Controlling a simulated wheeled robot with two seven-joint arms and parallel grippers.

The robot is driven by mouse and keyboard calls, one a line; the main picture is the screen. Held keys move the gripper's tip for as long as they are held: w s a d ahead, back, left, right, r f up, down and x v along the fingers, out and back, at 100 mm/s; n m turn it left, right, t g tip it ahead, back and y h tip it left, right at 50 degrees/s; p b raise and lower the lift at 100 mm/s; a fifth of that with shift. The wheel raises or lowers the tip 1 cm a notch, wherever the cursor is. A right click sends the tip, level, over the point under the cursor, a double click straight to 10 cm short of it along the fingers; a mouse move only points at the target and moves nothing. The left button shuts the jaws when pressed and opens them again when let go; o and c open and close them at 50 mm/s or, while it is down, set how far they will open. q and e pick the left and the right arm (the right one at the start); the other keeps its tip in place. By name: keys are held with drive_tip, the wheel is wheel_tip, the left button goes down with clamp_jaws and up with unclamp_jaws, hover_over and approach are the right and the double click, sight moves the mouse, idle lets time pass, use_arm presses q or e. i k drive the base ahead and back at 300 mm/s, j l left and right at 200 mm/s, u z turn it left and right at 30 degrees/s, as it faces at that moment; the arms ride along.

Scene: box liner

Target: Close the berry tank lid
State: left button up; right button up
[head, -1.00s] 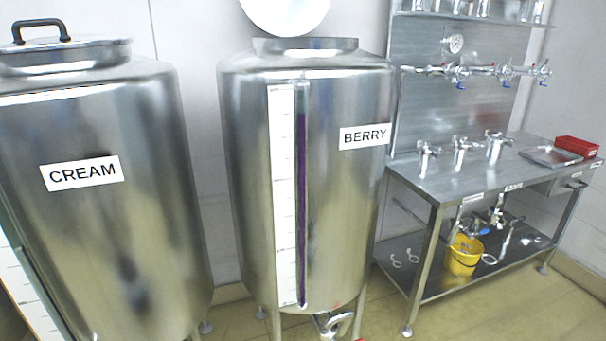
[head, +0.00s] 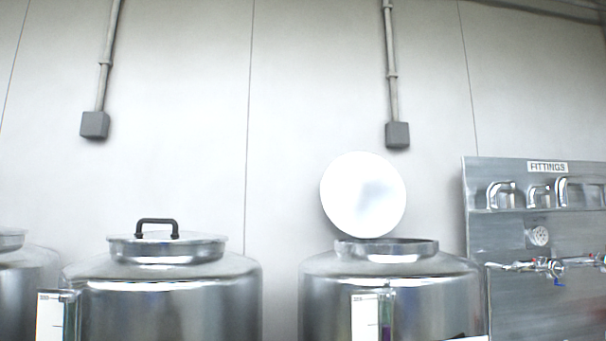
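The berry tank (head: 330,285) is the steel tank right of centre in the head view. Its round lid (head: 362,195) stands open, tipped up behind the neck with its bright face toward me. The neck (head: 388,250) on top is uncovered. The tank's label is almost wholly cut off by the bottom edge. A gauge strip (head: 366,318) with a purple column beside it runs down its front. Neither of my grippers shows in this view.
A second steel tank (head: 170,300) with a shut lid and black handle (head: 157,224) stands to the left. Part of another tank (head: 25,290) is at the far left edge. A steel fittings panel (head: 500,235) stands at the right. The wall above is mostly clear.

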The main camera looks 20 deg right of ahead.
sight(362, 194)
drive_tip(key=l+u, duration=0.9)
drive_tip(key=l, duration=0.15)
drive_tip(key=l+u, duration=0.45)
drive_tip(key=k+l, duration=0.05)
drive_tip(key=l, duration=0.05)
